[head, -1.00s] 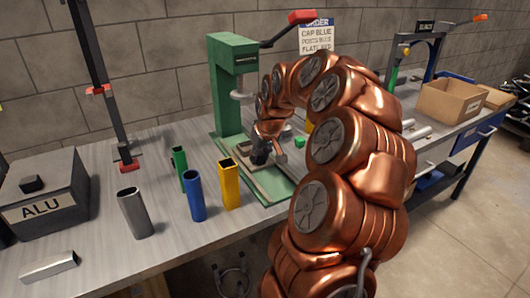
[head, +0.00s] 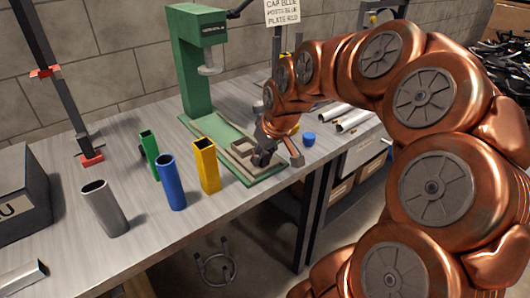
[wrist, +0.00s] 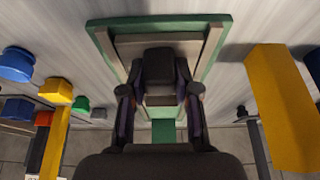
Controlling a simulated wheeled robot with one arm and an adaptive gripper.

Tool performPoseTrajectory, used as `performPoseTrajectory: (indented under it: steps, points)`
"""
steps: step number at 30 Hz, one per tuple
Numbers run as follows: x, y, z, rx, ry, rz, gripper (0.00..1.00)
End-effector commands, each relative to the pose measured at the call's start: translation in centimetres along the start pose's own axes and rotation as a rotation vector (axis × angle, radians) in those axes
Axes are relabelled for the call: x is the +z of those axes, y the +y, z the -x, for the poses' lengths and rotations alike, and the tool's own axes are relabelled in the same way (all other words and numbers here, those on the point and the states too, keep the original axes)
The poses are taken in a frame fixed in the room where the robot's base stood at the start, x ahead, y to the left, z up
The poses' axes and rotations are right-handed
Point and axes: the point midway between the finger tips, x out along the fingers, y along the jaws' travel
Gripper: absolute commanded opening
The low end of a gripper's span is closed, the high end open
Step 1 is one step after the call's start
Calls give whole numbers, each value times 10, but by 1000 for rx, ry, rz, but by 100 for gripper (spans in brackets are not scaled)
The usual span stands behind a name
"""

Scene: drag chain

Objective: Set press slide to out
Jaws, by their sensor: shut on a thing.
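The green arbor press (head: 197,65) stands on the workbench, its ram above its green base (head: 208,128). The press slide (head: 238,147), a beige-grey tray, sits at the front end of the base, out from under the ram. My gripper (head: 264,156) is at the slide's front edge, pointing down. In the wrist view my gripper (wrist: 160,105) has a finger on each side of a dark block (wrist: 160,66), which looks like the slide's handle, and is shut on it. The slide (wrist: 130,44) and the green base rim (wrist: 157,24) show around it. The fingers partly hide the slide.
A blue cap (head: 309,139) and metal rods (head: 352,120) lie to the right. The bench's front edge is close to the gripper.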

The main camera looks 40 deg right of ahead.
Motion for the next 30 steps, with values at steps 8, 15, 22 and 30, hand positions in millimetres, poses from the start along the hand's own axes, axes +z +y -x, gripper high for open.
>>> performPoseTrajectory:
  steps: [8, 15, 22, 30]
  points:
    - [4, 0, 0, -2, -11, -1, 0]
    - [4, 0, 0, -1, -9, -1, 51]
    - [2, -1, 0, -2, -6, 0, 56]
    - [1, 0, 10, 0, -3, 0, 56]
